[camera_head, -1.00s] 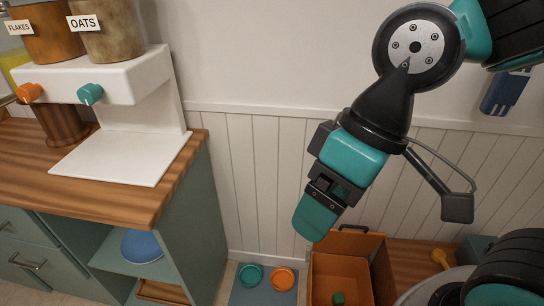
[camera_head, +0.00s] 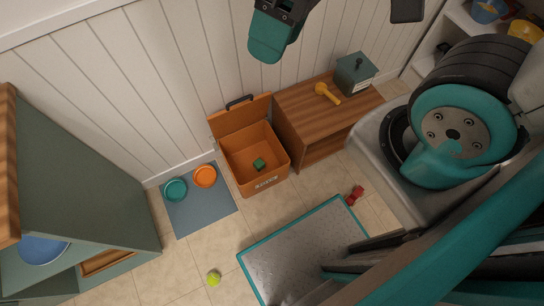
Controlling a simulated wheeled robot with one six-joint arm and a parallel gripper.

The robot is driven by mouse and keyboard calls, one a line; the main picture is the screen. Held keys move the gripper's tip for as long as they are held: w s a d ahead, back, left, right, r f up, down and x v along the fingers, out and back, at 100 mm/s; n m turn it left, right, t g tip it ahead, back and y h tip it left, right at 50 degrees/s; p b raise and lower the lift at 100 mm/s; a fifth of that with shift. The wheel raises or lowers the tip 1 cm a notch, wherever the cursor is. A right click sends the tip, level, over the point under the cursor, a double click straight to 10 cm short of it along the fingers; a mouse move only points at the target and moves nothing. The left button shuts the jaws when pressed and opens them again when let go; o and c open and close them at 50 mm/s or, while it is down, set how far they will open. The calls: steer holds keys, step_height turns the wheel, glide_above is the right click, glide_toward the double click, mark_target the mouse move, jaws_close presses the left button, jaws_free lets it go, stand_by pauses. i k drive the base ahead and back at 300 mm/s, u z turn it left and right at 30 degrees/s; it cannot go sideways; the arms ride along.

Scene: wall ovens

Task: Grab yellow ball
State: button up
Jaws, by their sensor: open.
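A small yellow-green ball (camera_head: 214,278) lies on the tiled floor at the bottom of the head view, left of the grey mat. My gripper (camera_head: 266,48) shows at the top of the head view, in front of the white panelled wall. It is open, with nothing seen in it. It is well apart from the ball, which lies far below it in the picture.
An orange open box (camera_head: 242,158) holds a green cube (camera_head: 259,164). Teal (camera_head: 175,190) and orange (camera_head: 205,176) bowls sit on a blue mat (camera_head: 203,217). A teal-edged grey mat (camera_head: 300,250), red toy (camera_head: 355,195), wooden cabinet (camera_head: 310,112) and green cabinet (camera_head: 85,195) surround clear floor.

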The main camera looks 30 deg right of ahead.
mark_target(213, 279)
steer(key=z, duration=0.05)
steer(key=k, duration=1.05)
steer(key=u, duration=0.85)
